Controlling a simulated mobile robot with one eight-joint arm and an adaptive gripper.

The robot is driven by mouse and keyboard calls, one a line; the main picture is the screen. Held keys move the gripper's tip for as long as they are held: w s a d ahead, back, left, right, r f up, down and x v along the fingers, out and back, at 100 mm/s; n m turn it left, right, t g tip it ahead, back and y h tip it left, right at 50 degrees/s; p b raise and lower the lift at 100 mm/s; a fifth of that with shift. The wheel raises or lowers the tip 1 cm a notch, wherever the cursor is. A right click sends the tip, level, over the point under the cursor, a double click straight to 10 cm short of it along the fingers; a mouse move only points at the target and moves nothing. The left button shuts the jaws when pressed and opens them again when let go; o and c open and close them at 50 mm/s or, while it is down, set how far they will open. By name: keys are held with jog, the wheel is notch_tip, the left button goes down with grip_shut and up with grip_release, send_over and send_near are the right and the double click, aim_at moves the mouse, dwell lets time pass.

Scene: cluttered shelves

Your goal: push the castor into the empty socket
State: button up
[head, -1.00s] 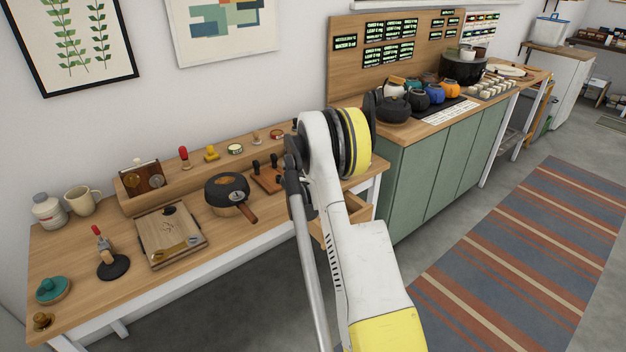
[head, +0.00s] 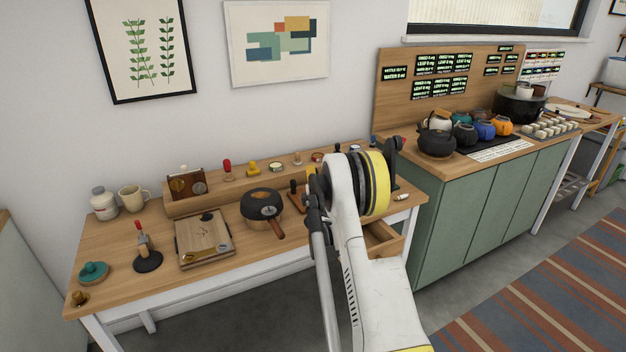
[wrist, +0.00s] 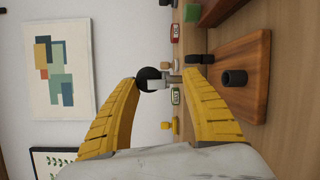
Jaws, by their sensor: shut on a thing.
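The castor, with a black wheel (wrist: 148,79) and a pale grey bracket, is held between the two yellow fingers of my gripper (wrist: 168,78) in the wrist view. A reddish wooden board (wrist: 247,48) lies on the bench to the right of it in that view. A short dark hollow socket (wrist: 235,77) stands on the board, apart from the castor. Dark upright pieces show on the board's near edge, partly behind the fingertip.
A round dark pot (head: 262,203) with a wooden handle stands left of the board. A wooden box (head: 205,240) lies further left. A raised ledge (head: 228,187) with small stamps and tins runs along the wall. A drawer (head: 383,240) stands open under the bench.

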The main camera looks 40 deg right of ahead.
notch_tip(320, 180, down, 3)
jog(key=shift+f+b, duration=0.1)
jog(key=shift+b, duration=1.05)
jog(key=shift+f, duration=0.65)
grip_shut()
jog(key=shift+f, duration=0.25)
jog(key=shift+p, duration=0.3)
